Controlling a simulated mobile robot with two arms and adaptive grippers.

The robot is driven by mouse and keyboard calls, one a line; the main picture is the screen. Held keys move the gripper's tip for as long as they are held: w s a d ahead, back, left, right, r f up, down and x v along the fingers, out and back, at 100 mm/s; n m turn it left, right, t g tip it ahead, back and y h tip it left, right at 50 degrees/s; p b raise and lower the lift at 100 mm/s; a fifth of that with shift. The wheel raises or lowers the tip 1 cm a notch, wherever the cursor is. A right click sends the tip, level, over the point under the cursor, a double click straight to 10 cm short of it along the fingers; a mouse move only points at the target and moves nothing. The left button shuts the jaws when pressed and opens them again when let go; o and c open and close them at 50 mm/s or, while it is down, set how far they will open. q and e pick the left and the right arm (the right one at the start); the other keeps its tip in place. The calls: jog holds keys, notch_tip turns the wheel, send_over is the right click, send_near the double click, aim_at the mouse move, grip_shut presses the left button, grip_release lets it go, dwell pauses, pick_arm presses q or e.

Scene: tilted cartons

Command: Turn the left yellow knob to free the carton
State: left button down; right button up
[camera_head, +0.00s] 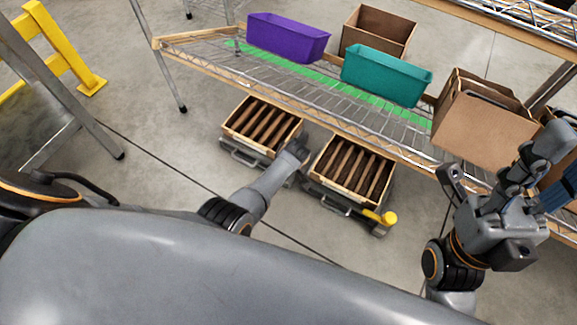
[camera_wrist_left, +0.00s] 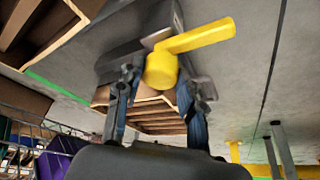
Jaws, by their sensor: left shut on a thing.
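The left yellow knob (camera_wrist_left: 161,70) shows in the left wrist view as a round hub with a flat lever pointing to the right. My left gripper (camera_wrist_left: 157,88) is shut on its hub, one finger on each side. In the head view my left gripper (camera_head: 299,151) reaches the right front corner of the left carton (camera_head: 240,135) and hides this knob. The left carton is an open box with brown slats in a grey tilted holder. My right gripper (camera_head: 553,172) is open and empty at the right, by the rack.
A second slatted carton (camera_head: 328,183) sits to the right, with its own yellow knob (camera_head: 388,218). The wire rack (camera_head: 300,97) above holds a purple bin (camera_head: 287,38), a teal bin (camera_head: 385,75) and cardboard boxes (camera_head: 478,122). Floor in front of the cartons is clear.

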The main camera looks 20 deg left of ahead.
dwell(0.4)
pick_arm(q)
jog(key=c, duration=0.8)
grip_release()
jog(key=shift+v, duration=3.75)
